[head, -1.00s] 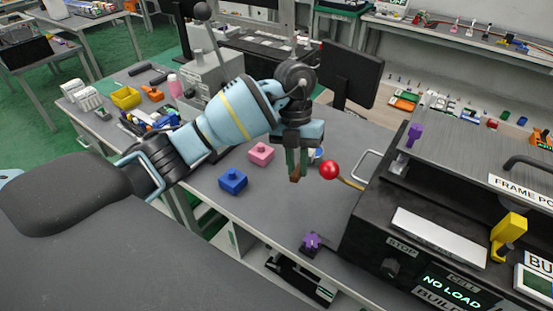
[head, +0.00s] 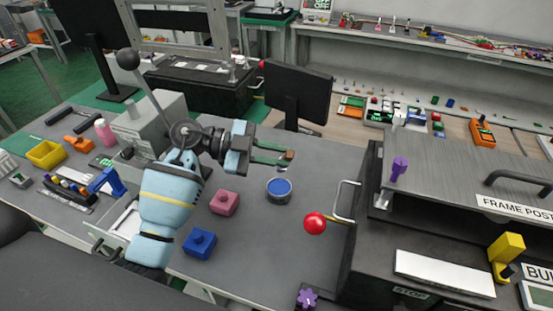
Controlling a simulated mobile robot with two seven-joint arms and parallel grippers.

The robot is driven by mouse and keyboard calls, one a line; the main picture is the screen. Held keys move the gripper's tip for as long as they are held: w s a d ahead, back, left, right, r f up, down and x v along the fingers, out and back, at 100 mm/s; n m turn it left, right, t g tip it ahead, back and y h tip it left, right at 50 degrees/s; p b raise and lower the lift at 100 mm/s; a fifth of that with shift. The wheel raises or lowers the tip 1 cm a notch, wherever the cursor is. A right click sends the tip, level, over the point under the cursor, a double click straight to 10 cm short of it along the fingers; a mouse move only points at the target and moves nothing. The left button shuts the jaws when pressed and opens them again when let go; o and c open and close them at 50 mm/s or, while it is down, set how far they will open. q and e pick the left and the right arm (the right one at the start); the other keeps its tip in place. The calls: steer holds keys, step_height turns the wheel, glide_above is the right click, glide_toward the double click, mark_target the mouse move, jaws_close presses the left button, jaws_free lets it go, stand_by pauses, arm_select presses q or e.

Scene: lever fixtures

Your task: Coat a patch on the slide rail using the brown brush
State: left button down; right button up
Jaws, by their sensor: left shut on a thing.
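My left gripper (head: 289,158) is in the middle of the head view, above the grey bench and pointing right. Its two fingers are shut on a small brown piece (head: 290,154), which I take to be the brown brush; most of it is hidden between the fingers. A round tin with a blue top (head: 279,188) stands on the bench below the fingertips, apart from them. I cannot tell which part is the slide rail. My right gripper is not in view.
A pink block (head: 224,203) and a blue block (head: 200,243) sit left of the tin. A red ball knob (head: 315,223) on a lever sticks out from the black machine (head: 430,240) at right. A grey lever box (head: 148,122) stands behind my arm.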

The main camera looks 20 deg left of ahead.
arm_select(q)
steer(key=shift+w+a+t, duration=0.2)
steer(key=shift+a+t, duration=0.1)
steer(key=shift+f, duration=2.95)
steer(key=shift+f, duration=0.6)
steer(key=shift+r, duration=3.55)
